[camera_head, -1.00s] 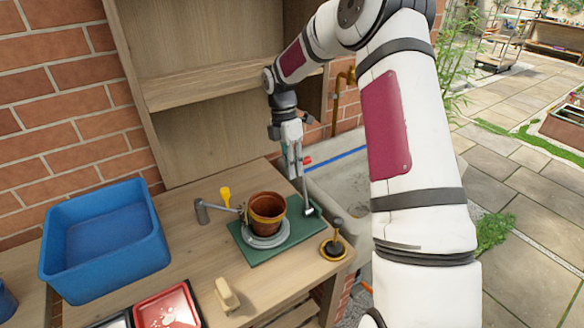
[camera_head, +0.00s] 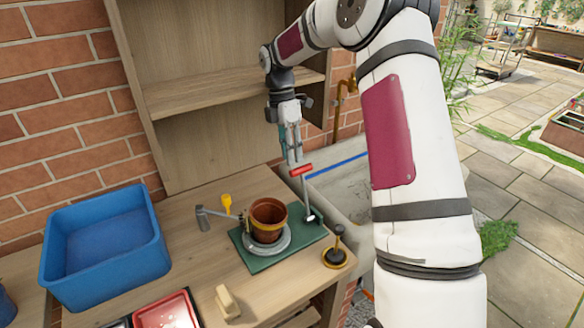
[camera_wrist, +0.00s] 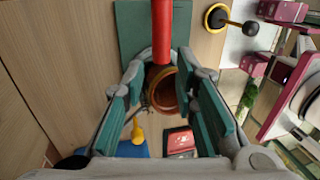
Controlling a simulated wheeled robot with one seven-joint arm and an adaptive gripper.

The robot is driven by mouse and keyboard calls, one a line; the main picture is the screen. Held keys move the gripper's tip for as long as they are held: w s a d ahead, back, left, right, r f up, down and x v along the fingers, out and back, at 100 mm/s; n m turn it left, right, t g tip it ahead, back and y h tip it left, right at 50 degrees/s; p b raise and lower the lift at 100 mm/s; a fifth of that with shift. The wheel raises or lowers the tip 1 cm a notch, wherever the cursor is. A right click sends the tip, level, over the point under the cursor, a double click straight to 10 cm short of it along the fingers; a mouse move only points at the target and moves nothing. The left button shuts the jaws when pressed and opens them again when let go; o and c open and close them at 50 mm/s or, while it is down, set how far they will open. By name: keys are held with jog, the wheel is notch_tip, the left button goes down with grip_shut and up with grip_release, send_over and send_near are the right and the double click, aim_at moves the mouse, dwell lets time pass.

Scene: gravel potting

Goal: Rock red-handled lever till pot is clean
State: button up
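The terracotta pot (camera_head: 268,218) stands upright on a grey round plate (camera_head: 283,243) on a green base (camera_head: 257,264). Its outside shows brownish and tan patches, too small to tell as dirt. The lever's metal rod (camera_head: 306,197) rises from the base right of the pot, topped by a red handle (camera_head: 301,170). My gripper (camera_head: 292,160) points down just above the handle. In the wrist view my gripper (camera_wrist: 160,72) is open, and the red handle (camera_wrist: 164,30) lies across the gap near the fingertips. The pot (camera_wrist: 160,88) shows beyond, partly hidden.
A grey hammer-like tool (camera_head: 203,215) and a yellow tool (camera_head: 226,203) lie left of the pot. A black-knobbed round item (camera_head: 336,250) stands at the bench's right edge. A blue tub (camera_head: 105,243), red tray (camera_head: 168,308) and wooden brush (camera_head: 227,302) are left and front.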

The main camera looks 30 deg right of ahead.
jog(key=shift+v, duration=2.8)
